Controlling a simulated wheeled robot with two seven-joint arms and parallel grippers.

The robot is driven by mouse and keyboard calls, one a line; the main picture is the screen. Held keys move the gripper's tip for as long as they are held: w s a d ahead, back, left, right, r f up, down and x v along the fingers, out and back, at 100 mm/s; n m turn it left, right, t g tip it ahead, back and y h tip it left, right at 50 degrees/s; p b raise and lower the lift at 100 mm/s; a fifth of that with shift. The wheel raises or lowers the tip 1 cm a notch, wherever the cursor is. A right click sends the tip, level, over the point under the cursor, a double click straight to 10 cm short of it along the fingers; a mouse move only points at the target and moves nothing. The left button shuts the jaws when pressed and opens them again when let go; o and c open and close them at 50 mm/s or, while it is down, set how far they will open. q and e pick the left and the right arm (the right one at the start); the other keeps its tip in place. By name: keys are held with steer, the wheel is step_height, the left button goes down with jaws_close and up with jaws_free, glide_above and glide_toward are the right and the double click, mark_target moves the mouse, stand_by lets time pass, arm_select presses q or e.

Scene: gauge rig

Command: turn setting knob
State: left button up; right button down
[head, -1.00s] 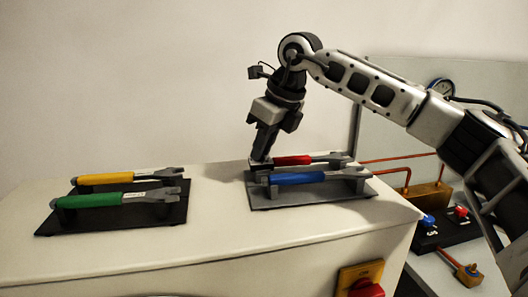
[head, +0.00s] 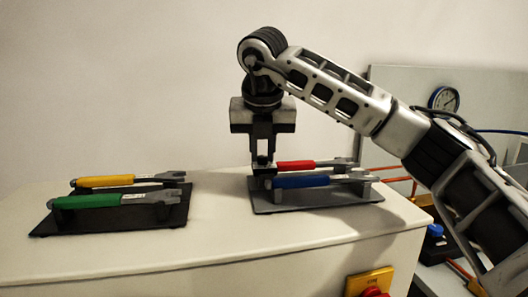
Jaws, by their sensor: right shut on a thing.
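My right gripper (head: 262,163) points down at the left end of the red-handled wrench (head: 297,166), shut on it, at the grey rack (head: 330,196). The blue-handled wrench (head: 302,181) lies in front of it on the same rack and partly hides the fingertips. A red knob (head: 374,292) on a yellow plate (head: 370,277) sits on the cabinet's front, cut by the bottom edge. I cannot tell which is the setting knob. My left gripper is out of view.
A dark rack (head: 110,222) at the left holds a yellow-handled wrench (head: 103,181) and a green-handled wrench (head: 87,201). The cream cabinet top (head: 210,237) is clear between the racks. Copper pipes and a round gauge (head: 443,99) are at the right.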

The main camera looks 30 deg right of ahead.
steer(key=m+h, duration=0.1)
steer(key=m, duration=0.1)
steer(key=shift+w+a+m+g, duration=0.1)
steer(key=shift+m+g, duration=0.2)
steer(key=shift+m, duration=0.7)
steer(key=c, duration=1.3)
jaws_free()
steer(key=shift+r, duration=0.15)
